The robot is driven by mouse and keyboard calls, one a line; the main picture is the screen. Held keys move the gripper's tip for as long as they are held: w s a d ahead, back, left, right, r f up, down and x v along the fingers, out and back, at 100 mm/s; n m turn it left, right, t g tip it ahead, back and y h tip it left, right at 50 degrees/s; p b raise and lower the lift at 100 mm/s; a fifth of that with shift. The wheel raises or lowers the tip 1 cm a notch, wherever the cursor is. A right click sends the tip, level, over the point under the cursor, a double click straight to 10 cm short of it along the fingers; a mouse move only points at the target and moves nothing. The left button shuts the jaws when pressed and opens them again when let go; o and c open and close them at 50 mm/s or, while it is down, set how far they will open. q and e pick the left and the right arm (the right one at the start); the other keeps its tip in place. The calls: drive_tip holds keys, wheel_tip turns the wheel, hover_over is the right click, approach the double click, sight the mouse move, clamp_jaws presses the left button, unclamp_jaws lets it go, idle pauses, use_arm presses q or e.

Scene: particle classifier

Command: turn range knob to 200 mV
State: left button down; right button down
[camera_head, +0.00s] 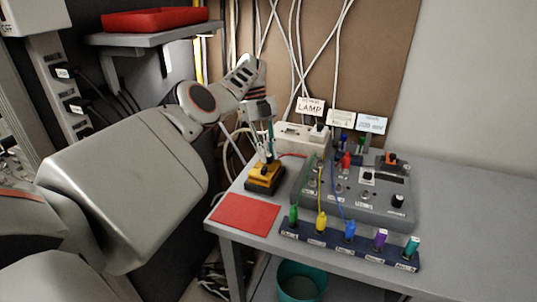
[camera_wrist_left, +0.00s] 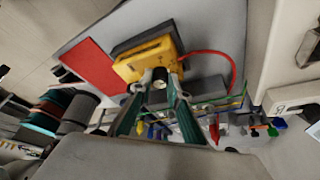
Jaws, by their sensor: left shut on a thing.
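A yellow-and-black meter (camera_head: 264,178) sits on the grey table's left part, behind a red mat. My left gripper (camera_head: 269,158) points down on it from above. In the left wrist view the meter (camera_wrist_left: 150,58) shows with a dark round knob (camera_wrist_left: 159,83) on its face, and the two green-backed fingers of my left gripper (camera_wrist_left: 160,77) close on the knob from both sides. The knob's pointer and range marks cannot be read. The meter's dial face is largely hidden by the fingers in the head view. My right gripper is not in view.
The red mat (camera_head: 245,215) lies at the table's front left. A grey panel (camera_head: 375,202) with knobs and wires stands right of the meter. A row of coloured plugs (camera_head: 350,245) lies along the front edge. A white power strip (camera_head: 301,136) is behind.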

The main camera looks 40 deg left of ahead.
use_arm(q)
drive_tip(key=shift+f, duration=0.1)
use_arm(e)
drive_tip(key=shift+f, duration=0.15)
use_arm(q)
drive_tip(key=shift+w+m+b, duration=0.1)
drive_tip(key=shift+m+b, duration=0.3)
drive_tip(key=shift+b, duration=0.1)
drive_tip(key=shift+f+m+g+b, duration=0.1)
drive_tip(key=shift+m+g+b, duration=0.4)
drive_tip(key=shift+m+b, duration=0.4)
drive_tip(key=shift+m+g+y+b, duration=0.3)
drive_tip(key=shift+m+y+b, duration=0.1)
drive_tip(key=shift+m+b, duration=0.8)
drive_tip(key=shift+m, duration=0.4)
drive_tip(key=shift+r, duration=0.2)
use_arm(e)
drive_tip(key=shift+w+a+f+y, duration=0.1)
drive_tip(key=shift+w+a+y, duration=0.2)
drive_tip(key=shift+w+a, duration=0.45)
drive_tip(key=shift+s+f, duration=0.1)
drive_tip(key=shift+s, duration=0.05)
